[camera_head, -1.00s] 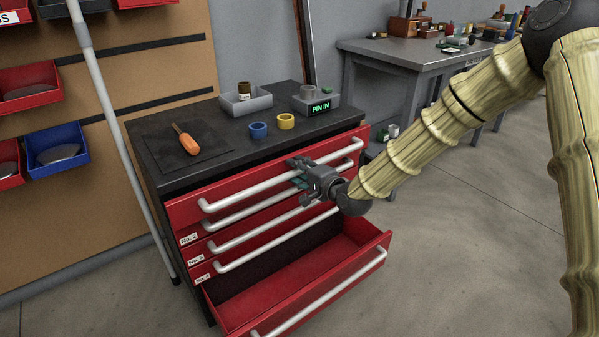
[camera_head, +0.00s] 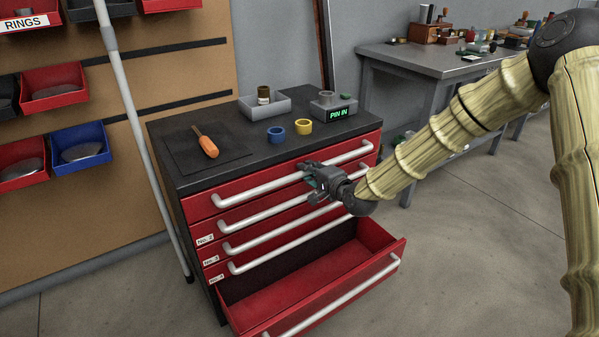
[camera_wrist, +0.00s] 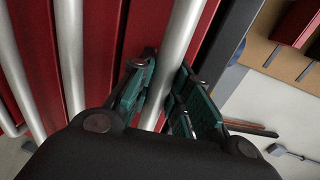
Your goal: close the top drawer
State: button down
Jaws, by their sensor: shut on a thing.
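The top drawer (camera_head: 238,184) is the uppermost red front of the tool cabinet, directly under the black top. Its front looks flush or nearly flush with the cabinet; a small gap cannot be ruled out. Its long silver handle (camera_head: 258,185) runs across the front. My gripper (camera_head: 309,171) is shut on this handle, right of its middle. In the wrist view, the handle (camera_wrist: 184,38) passes between the teal finger pads of my gripper (camera_wrist: 163,78). The fingers hide a short stretch of the handle.
The bottom drawer (camera_head: 290,302) stands wide open and empty below my gripper. A screwdriver (camera_head: 205,141), a blue ring (camera_head: 276,134), a yellow ring (camera_head: 304,127) and a grey tray (camera_head: 264,107) rest on the cabinet top. A grey workbench (camera_head: 430,65) stands behind right.

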jog(key=shift+w+a+r, duration=0.1)
jog(key=shift+w+r, duration=0.05)
jog(key=c, duration=1.3)
grip_release()
jog(key=shift+w+a, duration=0.1)
jog(key=shift+s+d, duration=0.45)
jog(key=shift+s, duration=0.1)
jog(key=v, duration=1)
jog(key=shift+s+d+r, duration=0.1)
jog(key=shift+s+d, duration=0.1)
jog(key=shift+s, duration=0.15)
